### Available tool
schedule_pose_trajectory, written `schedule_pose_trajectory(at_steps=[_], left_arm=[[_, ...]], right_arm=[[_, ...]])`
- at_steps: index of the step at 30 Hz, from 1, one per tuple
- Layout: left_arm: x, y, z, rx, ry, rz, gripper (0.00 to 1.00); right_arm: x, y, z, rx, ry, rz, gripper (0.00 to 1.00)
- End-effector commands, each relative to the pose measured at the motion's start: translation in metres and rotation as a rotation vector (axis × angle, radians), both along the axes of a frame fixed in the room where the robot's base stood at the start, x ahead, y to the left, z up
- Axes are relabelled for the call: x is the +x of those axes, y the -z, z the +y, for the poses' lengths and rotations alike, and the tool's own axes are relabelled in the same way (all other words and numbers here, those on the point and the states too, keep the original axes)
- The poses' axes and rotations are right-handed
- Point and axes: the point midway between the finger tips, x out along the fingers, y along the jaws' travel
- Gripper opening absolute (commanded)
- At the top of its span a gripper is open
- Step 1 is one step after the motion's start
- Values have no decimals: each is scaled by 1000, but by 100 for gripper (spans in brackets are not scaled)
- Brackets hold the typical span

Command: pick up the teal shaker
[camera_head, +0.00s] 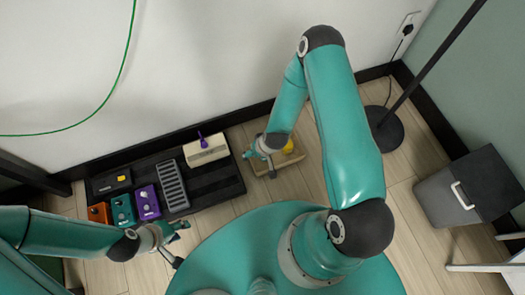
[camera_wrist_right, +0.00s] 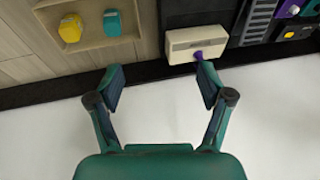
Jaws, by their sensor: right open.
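The teal shaker (camera_wrist_right: 112,22) shows in the right wrist view, in a shallow wooden tray (camera_wrist_right: 92,42) at the upper left. A yellow shaker (camera_wrist_right: 70,28) is beside it, to its left and apart from it. In the head view the yellow shaker (camera_head: 288,147) shows in the tray (camera_head: 289,161), while my right gripper and arm hide the teal one. My right gripper (camera_wrist_right: 160,80) is open and empty; in the wrist view the shaker is beyond its fingers. My left gripper (camera_head: 180,244) is open and empty at the lower left, far from the tray.
A black pedalboard (camera_head: 225,190) left of the tray carries several coloured pedals and a cream box (camera_head: 206,150) with a purple switch. The wall is close behind. A lamp base (camera_head: 384,128) and a grey cabinet (camera_head: 440,198) stand at the right. Floor between tray and lamp is clear.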

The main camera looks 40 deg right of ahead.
Motion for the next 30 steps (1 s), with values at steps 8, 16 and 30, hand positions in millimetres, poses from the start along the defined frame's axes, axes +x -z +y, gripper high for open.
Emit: schedule_pose_trajectory(at_steps=[8, 16, 30], left_arm=[[0, 101, 0, 0, 0, 0, 40], [0, 121, 0, 0, 1, -1, 40], [0, 156, 0, 0, 1, -1, 40]], right_arm=[[30, 152, -66, -164, 67, -69, 79], [39, 191, -89, -223, 84, -82, 79], [71, 275, -99, -223, 85, -81, 79]])
